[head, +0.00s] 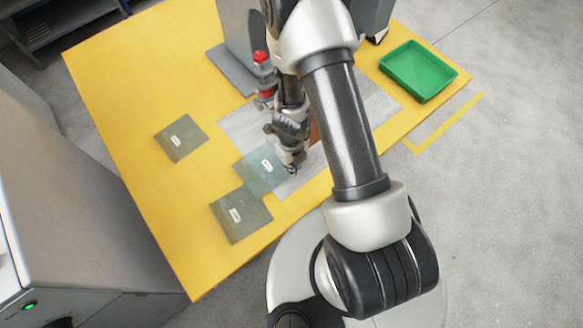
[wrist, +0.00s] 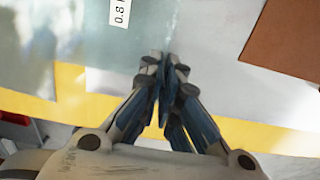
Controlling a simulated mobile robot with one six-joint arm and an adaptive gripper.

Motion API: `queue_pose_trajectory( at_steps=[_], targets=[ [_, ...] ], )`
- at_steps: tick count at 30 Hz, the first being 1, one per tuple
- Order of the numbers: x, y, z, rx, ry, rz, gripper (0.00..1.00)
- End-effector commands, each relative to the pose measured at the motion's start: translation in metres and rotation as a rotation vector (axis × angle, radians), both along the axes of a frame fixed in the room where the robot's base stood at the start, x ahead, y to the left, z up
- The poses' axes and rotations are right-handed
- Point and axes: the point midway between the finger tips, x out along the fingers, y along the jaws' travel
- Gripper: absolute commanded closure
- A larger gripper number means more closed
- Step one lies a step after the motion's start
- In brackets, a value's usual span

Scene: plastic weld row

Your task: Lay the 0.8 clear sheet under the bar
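The 0.8 clear sheet (head: 254,178) is a thin, bluish see-through square with a white label. In the wrist view its label reads "0.8" and the sheet (wrist: 95,50) fills the upper middle. My gripper (head: 292,170) is at the sheet's right edge, near its front corner. In the wrist view its fingertips (wrist: 166,62) are nearly together over that edge and look shut on it. The sheet lies over or just above a grey plate (head: 235,125); I cannot tell whether it touches. The bar is not clearly seen; my arm covers much of the machine (head: 238,40).
Two other labelled sheets lie on the yellow table (head: 120,100): one at left (head: 181,138), one at front (head: 240,216), close to the clear sheet. A red knob (head: 260,57) stands by the machine. A brown piece (wrist: 288,40) lies right of my gripper. A green tray (head: 418,70) is at right.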

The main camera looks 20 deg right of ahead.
Motion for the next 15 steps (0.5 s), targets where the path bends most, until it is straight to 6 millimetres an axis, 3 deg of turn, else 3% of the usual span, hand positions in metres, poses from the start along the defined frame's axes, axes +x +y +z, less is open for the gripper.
queue_pose_trajectory(
  at_steps=[15],
  targets=[
    [0.0003, 0.0000, -0.0082, 0.000, -0.001, 0.000, 1.00]
  ],
)
